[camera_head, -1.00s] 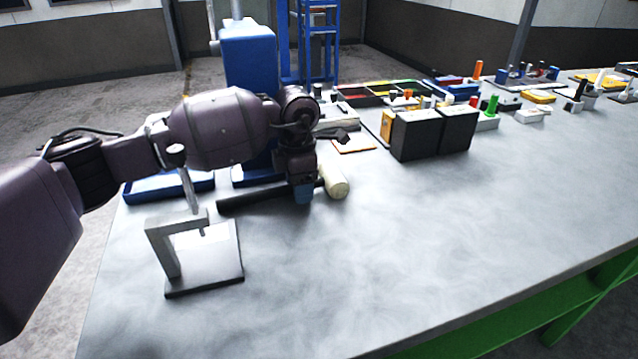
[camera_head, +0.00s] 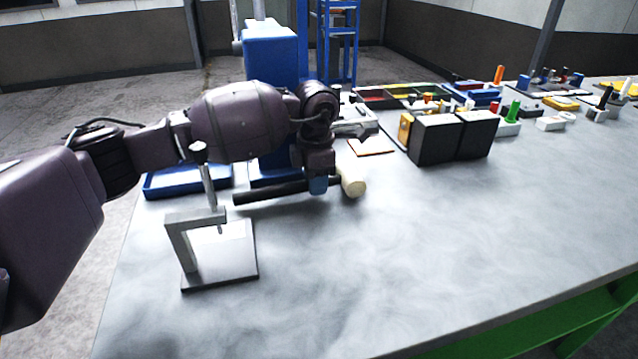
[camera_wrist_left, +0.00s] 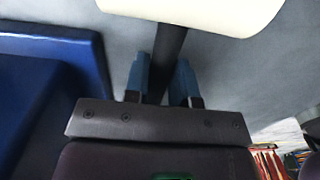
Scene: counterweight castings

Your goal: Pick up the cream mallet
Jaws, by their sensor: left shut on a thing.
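The cream mallet has a pale cylindrical head (camera_head: 353,183) and a long dark handle (camera_head: 270,192) reaching to the left, over the grey table near the blue press. My left gripper (camera_head: 319,185), with blue fingertips, is shut on the handle close to the head. In the left wrist view, the dark handle runs between the two blue fingers (camera_wrist_left: 160,78), and the cream head (camera_wrist_left: 205,10) lies across the top. A shadow shows under the handle; a small gap to the table is hard to judge. My right gripper is not in view.
A grey press fixture (camera_head: 222,262) stands in front, at the left. A blue tray (camera_head: 185,181) and the blue press (camera_head: 272,60) are behind the handle. Two black boxes (camera_head: 448,137) stand to the right. The front middle of the table is clear.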

